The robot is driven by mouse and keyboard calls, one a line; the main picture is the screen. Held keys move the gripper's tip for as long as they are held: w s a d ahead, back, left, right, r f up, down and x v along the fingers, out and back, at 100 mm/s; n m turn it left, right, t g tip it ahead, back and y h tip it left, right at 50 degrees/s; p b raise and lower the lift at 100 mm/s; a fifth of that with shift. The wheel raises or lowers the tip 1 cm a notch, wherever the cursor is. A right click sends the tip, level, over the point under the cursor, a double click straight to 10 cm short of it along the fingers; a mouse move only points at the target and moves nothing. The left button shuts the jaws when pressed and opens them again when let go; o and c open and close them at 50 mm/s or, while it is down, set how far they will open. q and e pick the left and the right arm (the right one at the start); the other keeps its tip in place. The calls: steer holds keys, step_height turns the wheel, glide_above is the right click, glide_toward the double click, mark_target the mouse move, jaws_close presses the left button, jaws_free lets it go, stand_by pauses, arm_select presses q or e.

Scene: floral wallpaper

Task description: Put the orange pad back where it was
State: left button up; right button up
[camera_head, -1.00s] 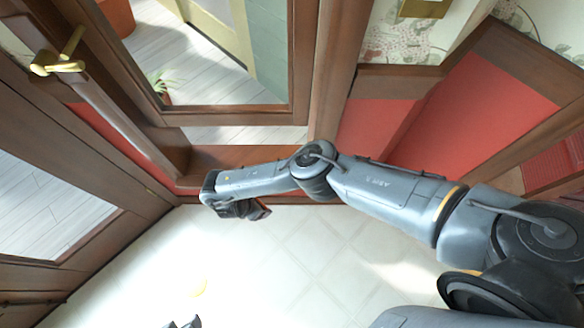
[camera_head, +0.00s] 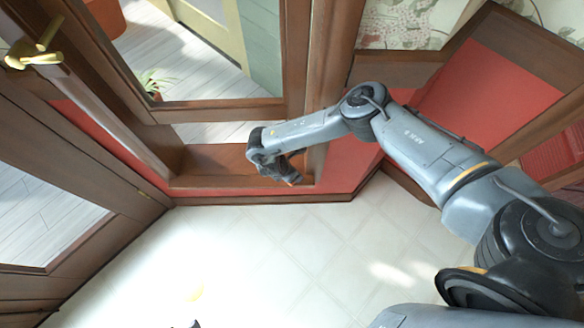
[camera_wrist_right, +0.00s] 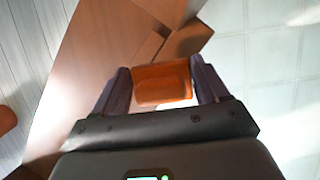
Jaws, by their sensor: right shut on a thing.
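The orange pad (camera_wrist_right: 163,84) is between the two dark fingers of my right gripper (camera_wrist_right: 162,88) in the right wrist view. The gripper is shut on it. In the head view my right gripper (camera_head: 291,174) is at the wooden sill below the glass panel, and the pad is too small and dark there to make out clearly. The right wrist view shows a brown wooden surface beyond the pad and pale floor tiles to the right. My left gripper is not clearly in view.
A wooden ledge (camera_head: 210,180) runs below the glazed frame. A door with a brass handle (camera_head: 35,52) stands at left. Red panels (camera_head: 490,85) are at right.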

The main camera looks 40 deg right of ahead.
steer(key=shift+d, duration=0.25)
steer(key=shift+d+f+b, duration=0.2)
steer(key=shift+f+b, duration=0.15)
steer(key=shift+b, duration=0.05)
step_height(320, 180, down, 2)
steer(key=shift+w+f+b, duration=0.1)
steer(key=shift+f+b, duration=0.05)
steer(key=shift+b, duration=0.85)
steer(key=shift+f, duration=0.3)
steer(key=o, duration=1.1)
steer(key=shift+f, duration=0.15)
